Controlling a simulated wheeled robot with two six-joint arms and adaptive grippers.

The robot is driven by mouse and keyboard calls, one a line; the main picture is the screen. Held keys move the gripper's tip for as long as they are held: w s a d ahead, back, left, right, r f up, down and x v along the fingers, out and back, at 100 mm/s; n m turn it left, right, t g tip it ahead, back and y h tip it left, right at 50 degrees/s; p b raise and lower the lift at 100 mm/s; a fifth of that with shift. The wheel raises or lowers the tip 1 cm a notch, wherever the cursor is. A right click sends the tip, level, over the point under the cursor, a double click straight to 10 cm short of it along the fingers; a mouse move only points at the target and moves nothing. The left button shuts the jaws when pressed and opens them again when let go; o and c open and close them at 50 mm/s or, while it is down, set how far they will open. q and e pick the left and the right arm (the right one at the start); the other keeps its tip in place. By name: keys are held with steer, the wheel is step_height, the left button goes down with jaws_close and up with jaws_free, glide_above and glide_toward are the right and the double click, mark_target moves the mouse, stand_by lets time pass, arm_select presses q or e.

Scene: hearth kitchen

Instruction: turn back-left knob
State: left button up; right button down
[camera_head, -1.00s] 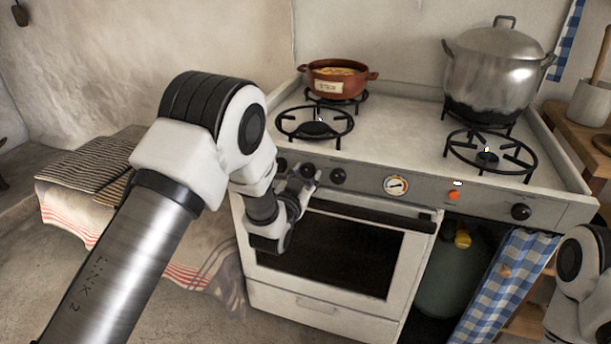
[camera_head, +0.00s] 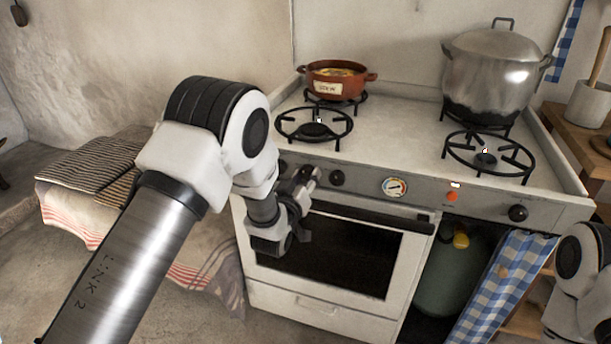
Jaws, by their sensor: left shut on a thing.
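The stove's front panel (camera_head: 365,185) carries a row of black knobs. My left gripper (camera_head: 306,178) is at the panel's left part, shut on a knob there that its fingers mostly hide. A black knob (camera_head: 337,178) stands free just right of the fingers, and another knob (camera_head: 518,213) is at the far right of the panel. The back-left burner holds a brown pot (camera_head: 337,78) with food in it. Only part of my right arm shows at the lower right edge; its gripper is out of view.
A large lidded metal pot (camera_head: 490,75) stands on the back-right burner. The front-left burner (camera_head: 313,129) and front-right burner (camera_head: 486,160) are bare. The oven door handle (camera_head: 370,215) runs just below the panel. A checked curtain (camera_head: 505,285) hangs at the right.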

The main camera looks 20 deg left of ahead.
arm_select(q)
steer(key=n+p, duration=0.1)
steer(key=n, duration=0.5)
steer(key=shift+d+n, duration=0.1)
steer(key=shift+n, duration=0.3)
stand_by(0.3)
steer(key=o, duration=1.1)
steer(key=shift+o, duration=0.2)
steer(key=s, duration=1.2)
steer(key=shift+a, duration=0.25)
